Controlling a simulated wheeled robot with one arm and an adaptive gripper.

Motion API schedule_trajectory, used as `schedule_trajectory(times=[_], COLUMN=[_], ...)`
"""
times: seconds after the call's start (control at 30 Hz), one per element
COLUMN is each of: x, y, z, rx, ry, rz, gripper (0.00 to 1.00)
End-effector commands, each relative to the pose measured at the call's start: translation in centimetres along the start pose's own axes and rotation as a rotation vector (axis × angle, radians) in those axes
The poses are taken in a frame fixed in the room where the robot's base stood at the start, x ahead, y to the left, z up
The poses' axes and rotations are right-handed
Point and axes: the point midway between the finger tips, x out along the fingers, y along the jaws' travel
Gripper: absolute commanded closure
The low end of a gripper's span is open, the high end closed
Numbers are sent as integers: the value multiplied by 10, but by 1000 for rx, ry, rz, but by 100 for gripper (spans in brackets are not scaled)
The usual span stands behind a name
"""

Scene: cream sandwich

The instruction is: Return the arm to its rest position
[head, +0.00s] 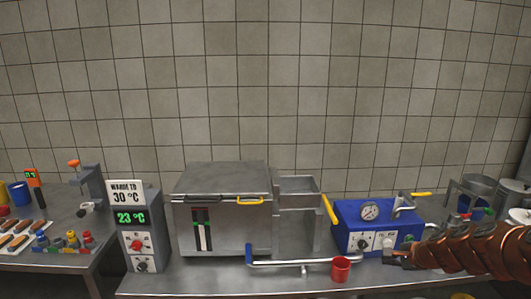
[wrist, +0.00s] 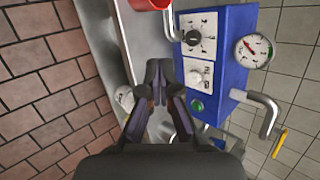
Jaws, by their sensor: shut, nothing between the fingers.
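My gripper (head: 396,257) is at the right in the head view, at the end of my copper-coloured arm. It points left, in front of the blue machine (head: 366,226). In the wrist view my gripper (wrist: 158,72) has its fingertips together with nothing between them. The blue machine (wrist: 228,52) is close on its right there, with knobs, a green button and a gauge.
A red cup (head: 341,268) stands at the counter's front, left of my gripper; it also shows in the wrist view (wrist: 150,3). A steel box machine (head: 225,215) and a temperature display (head: 136,225) stand further left. Steel pots (head: 480,186) stand at the right.

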Motion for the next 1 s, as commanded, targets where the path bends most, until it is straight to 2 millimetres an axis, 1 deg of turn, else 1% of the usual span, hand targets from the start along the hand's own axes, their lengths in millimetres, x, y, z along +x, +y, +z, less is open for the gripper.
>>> schedule_trajectory(times=[0.03,0.07,0.1,0.17,0.2,0.3,0.37,0.4,0.47,0.5,0.6,0.67,0.7,0.83,1.0], x=[-6,-9,-14,-23,-28,-46,-57,-65,-77,-85,-108,-122,-131,-163,-206], y=[-4,-3,-1,3,8,25,36,45,60,71,98,115,127,165,215], z=[32,49,71,101,120,165,188,202,220,232,254,264,269,280,282], rx=[-79,-125,-187,-277,-336,-484,-568,-624,-704,-758,-885,-957,-1004,-1143,-1295], ry=[-39,-59,-88,-127,-151,-212,-242,-262,-290,-308,-346,-367,-381,-418,-460], rz=[20,36,58,88,112,172,206,232,270,298,366,408,439,537,669], gripper=[100,100,100,100,100,100,100,100,100,100,100,100,100,100,100])
